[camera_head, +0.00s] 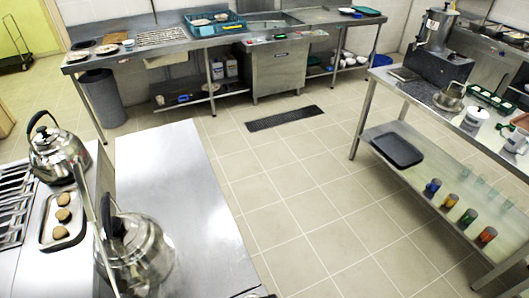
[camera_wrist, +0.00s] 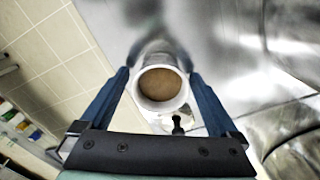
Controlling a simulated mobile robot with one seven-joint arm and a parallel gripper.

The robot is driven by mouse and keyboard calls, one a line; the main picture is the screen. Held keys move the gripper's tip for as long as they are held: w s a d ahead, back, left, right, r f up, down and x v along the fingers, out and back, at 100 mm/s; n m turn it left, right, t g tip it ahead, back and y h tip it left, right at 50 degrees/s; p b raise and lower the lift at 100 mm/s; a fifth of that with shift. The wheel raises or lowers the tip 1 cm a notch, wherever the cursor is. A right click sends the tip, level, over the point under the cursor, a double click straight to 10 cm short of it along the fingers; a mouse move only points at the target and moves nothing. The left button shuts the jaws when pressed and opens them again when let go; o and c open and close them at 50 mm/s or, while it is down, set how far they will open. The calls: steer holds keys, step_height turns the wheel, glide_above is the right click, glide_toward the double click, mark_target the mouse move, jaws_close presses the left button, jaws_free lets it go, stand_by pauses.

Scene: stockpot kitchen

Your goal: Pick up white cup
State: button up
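A white cup (camera_wrist: 139,106) with a round rim and a brown inside shows in the middle of the wrist view. My gripper (camera_wrist: 161,75) has its two blue fingers on either side of this cup, close to its wall. I cannot tell whether they touch it. My gripper does not show clearly in the head view. In that view a white cup (camera_head: 517,140) and a white container (camera_head: 474,117) stand on the right table.
Another kettle (camera_head: 57,155) and a tray of round brown items (camera_head: 63,235) are on the left.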

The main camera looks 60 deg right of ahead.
steer(key=c, duration=1.4)
steer(key=shift+r, duration=0.1)
step_height(320, 180, up, 10)
steer(key=shift+b, duration=0.4)
